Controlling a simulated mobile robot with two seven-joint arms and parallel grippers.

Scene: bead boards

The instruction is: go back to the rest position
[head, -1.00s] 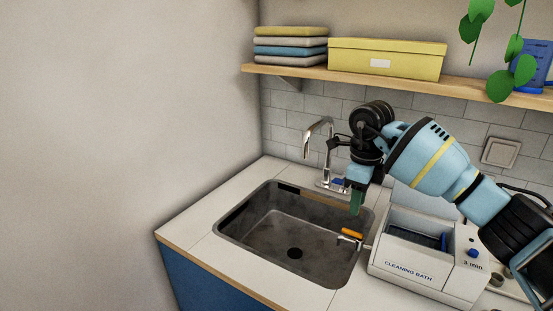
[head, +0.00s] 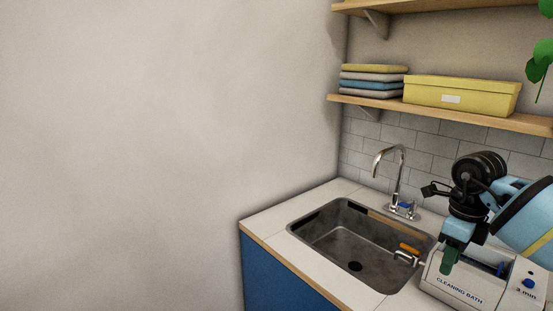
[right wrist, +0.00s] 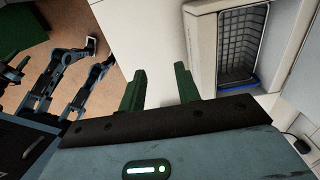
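My right gripper (head: 449,262) hangs down in front of the cleaning bath (head: 462,293) in the head view, at the lower right. In the right wrist view its two green fingers (right wrist: 158,82) stand apart with nothing between them, so it is open and empty. The open bath with a dark mesh basket (right wrist: 242,42) lies beyond and to the right of the fingers there.
A steel sink (head: 345,248) with a tall tap (head: 398,168) is left of the bath. A shelf (head: 450,113) holds folded cloths (head: 373,80) and a yellow box (head: 460,95). A bare wall fills the left.

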